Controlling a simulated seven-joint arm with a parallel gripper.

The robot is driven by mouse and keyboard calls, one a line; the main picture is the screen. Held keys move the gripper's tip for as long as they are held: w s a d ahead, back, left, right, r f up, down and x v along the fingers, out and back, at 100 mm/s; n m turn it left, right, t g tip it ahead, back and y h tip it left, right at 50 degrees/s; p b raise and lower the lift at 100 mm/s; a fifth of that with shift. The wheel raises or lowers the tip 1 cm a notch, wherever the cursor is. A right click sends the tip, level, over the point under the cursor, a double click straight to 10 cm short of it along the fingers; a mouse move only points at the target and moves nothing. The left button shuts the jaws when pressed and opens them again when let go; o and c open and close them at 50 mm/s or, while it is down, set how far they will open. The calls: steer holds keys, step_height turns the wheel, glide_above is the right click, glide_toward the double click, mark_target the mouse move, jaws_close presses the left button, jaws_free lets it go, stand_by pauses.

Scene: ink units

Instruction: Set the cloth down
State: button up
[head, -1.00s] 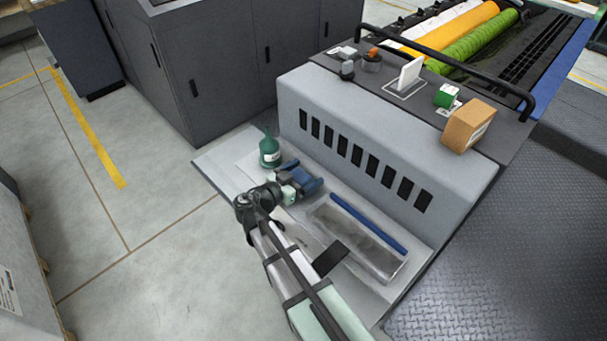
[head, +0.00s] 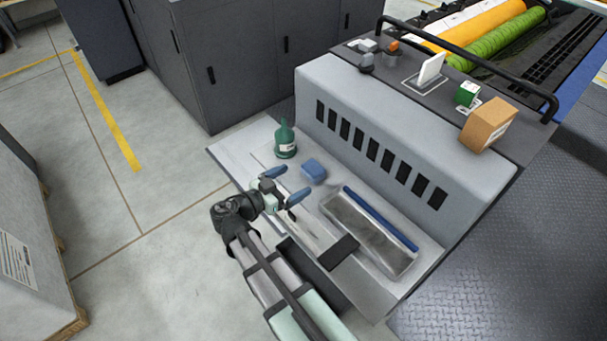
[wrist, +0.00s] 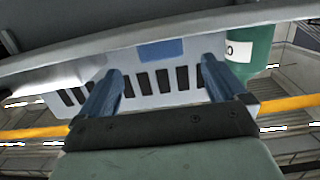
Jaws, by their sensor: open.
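The folded blue cloth (head: 313,171) lies on the light grey shelf (head: 237,151), between the green bottle and the metal tray. My gripper (head: 283,187) is open and empty, apart from the cloth, on its near left side. In the wrist view the two blue fingers of my gripper (wrist: 160,85) are spread wide with nothing between them. The cloth shows as a blue patch (wrist: 160,50) beyond the fingertips.
The green bottle (head: 285,141) stands at the back left of the shelf and shows close to one finger in the wrist view (wrist: 248,50). A metal tray (head: 347,231) with a blue bar (head: 381,218) lies to the right. The slotted machine wall (head: 340,100) rises behind.

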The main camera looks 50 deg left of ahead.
mark_target(318, 167)
steer(key=shift+s+r, duration=0.15)
steer(key=shift+s, duration=0.7)
steer(key=shift+s+r, duration=0.1)
steer(key=shift+s, duration=0.75)
step_height(318, 167, up, 6)
steer(key=w+m, duration=0.2)
steer(key=w+f+g, duration=0.1)
steer(key=w, duration=0.1)
steer(key=w+f+n, duration=0.1)
steer(key=w+f, duration=0.1)
steer(key=w+f+n+g, duration=0.1)
steer(key=w+f, duration=0.1)
steer(key=w, duration=0.1)
steer(key=shift+a+f+g, duration=0.1)
steer(key=shift+a+g, duration=0.1)
steer(key=shift+g, duration=0.1)
steer(key=shift+f+x, duration=0.1)
steer(key=shift+x, duration=1.25)
steer(key=shift+f+x, duration=0.15)
steer(key=shift+x, duration=1.2)
steer(key=shift+s+d, duration=0.1)
